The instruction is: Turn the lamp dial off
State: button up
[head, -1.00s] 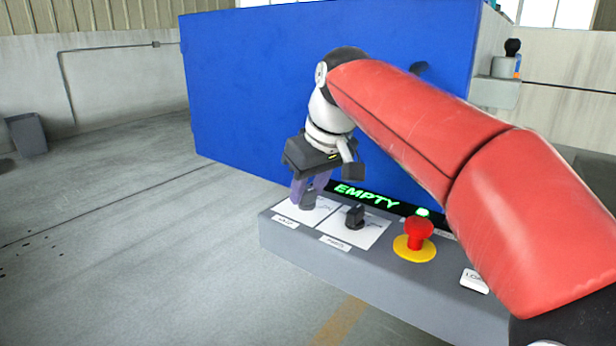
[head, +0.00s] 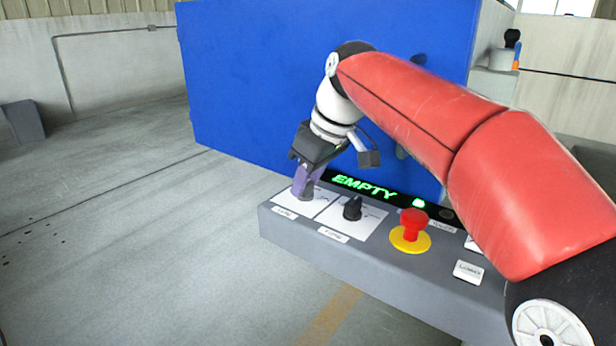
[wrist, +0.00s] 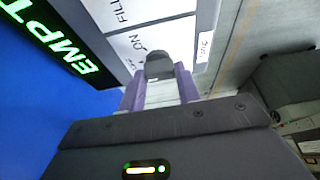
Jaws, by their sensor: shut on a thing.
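The lamp dial (wrist: 159,65) is a dark grey knob on a white plate, at the left end of the grey control panel (head: 380,268). My gripper (head: 304,188) comes down on it from above, tilted. In the wrist view its two purple fingers (wrist: 160,82) are shut on the knob, one on each side. The word ON shows on the plate beside the knob in the wrist view; the pointer's exact setting is hard to tell.
A second black dial (head: 352,209) stands just right of the gripper. Further right are a red mushroom button (head: 412,222) on a yellow base and a white labelled button (head: 468,271). A lit green EMPTY display (head: 365,188) and a blue wall (head: 300,90) stand behind.

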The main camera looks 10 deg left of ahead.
jog(key=o, duration=1)
jog(key=shift+r, duration=0.1)
jog(key=p+v, duration=0.1)
jog(key=v, duration=0.6)
jog(key=shift+d+r, duration=0.2)
jog(key=shift+r, duration=0.1)
jog(key=shift+s, duration=0.1)
